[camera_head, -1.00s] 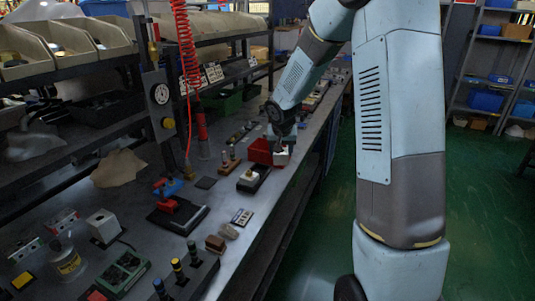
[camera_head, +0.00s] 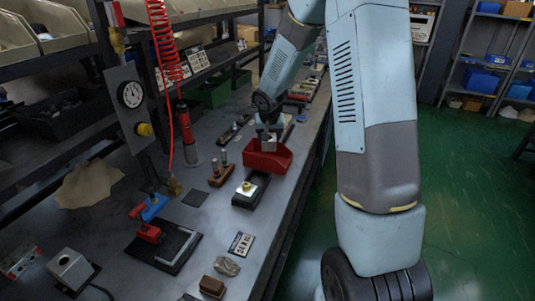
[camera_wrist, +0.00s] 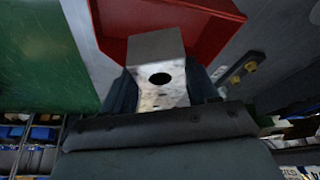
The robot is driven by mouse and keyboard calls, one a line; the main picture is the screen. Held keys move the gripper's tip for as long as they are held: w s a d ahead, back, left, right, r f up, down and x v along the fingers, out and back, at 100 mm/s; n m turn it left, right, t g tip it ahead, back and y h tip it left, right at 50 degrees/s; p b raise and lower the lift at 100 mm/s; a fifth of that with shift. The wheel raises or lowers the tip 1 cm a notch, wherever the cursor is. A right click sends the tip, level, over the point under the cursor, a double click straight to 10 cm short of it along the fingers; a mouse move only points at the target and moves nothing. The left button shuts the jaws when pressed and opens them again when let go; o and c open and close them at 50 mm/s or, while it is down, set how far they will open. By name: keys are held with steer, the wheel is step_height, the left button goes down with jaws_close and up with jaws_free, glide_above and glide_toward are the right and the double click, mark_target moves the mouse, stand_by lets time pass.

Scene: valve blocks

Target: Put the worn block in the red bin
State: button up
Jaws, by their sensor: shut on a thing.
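My gripper (camera_head: 268,136) is shut on a grey metal block, the worn block (camera_head: 269,146). In the wrist view the worn block (camera_wrist: 157,52) is a pale, mottled block with a dark round hole, held between my two dark fingers (camera_wrist: 160,88). The red bin (camera_head: 272,166) stands on the bench, and the block is held over it in the head view. In the wrist view the red bin (camera_wrist: 215,25) lies just beyond the block. I cannot tell the exact height of the block above the bin floor.
A dark fixture with a light block and brass-coloured top (camera_head: 246,188) stands in front of the bin. A brown stand with pegs (camera_head: 221,172) is to its left. The bench edge runs close to the bin's right.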

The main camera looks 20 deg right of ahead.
mark_target(268, 151)
steer(key=shift+a+f, duration=0.15)
steer(key=shift+f, duration=3.05)
steer(key=shift+f, duration=0.1)
steer(key=o, duration=1.4)
steer(key=s+d+r+n, duration=0.1)
steer(key=s+r, duration=0.8)
steer(key=r, duration=0.4)
steer(key=s+r, duration=1)
steer(key=r, duration=0.3)
steer(key=shift+n+t+y, duration=0.5)
steer(key=shift+n+t, duration=0.2)
steer(key=shift+n, duration=0.2)
steer(key=s+r, duration=0.2)
steer(key=s, duration=0.4)
steer(key=s+r, duration=0.2)
steer(key=s, duration=0.4)
steer(key=s+r, duration=0.1)
steer(key=s, duration=0.4)
steer(key=shift+s+a+r, duration=0.3)
steer(key=shift+s+r, duration=0.1)
